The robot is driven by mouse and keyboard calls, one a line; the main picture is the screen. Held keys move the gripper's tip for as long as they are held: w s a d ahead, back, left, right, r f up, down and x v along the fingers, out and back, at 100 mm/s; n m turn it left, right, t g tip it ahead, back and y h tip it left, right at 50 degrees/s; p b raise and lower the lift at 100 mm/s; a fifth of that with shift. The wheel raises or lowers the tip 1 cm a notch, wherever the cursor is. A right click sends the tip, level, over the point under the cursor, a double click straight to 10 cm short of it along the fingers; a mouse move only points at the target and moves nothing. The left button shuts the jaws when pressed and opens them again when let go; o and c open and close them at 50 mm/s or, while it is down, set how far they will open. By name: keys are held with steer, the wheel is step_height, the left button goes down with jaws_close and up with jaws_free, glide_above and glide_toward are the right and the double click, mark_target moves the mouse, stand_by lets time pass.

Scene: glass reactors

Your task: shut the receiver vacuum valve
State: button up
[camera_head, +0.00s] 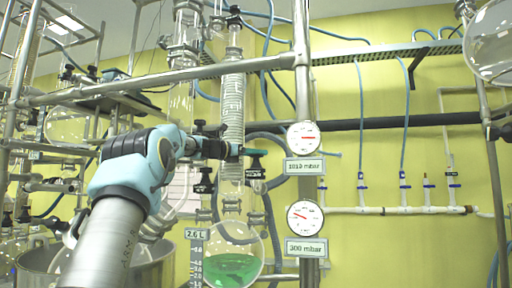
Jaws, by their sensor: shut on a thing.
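My gripper (236,150) reaches in from the left, in front of the coiled glass condenser. Its dark jaws are shut on the left end of a small teal valve handle (255,152). The handle lies about level, above a black valve body with a small label (255,173). The exact contact between the fingertips and the handle is too small to make out. The round glass receiver (232,264) hangs below and holds green liquid.
A steel post (307,105) stands just right of the valve, bearing an upper gauge (302,137) over a "1013 mbar" plate and a lower gauge (305,217) over "300 mbar". A horizontal steel rail (165,80) crosses above my arm. Blue hoses hang behind.

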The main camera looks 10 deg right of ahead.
steer(key=shift+m+g+p, duration=0.3)
steer(key=shift+g, duration=0.1)
steer(key=o, duration=1.4)
steer(key=shift+f+t+b, duration=0.15)
steer(key=shift+t+b, duration=0.15)
steer(key=shift+b, duration=0.3)
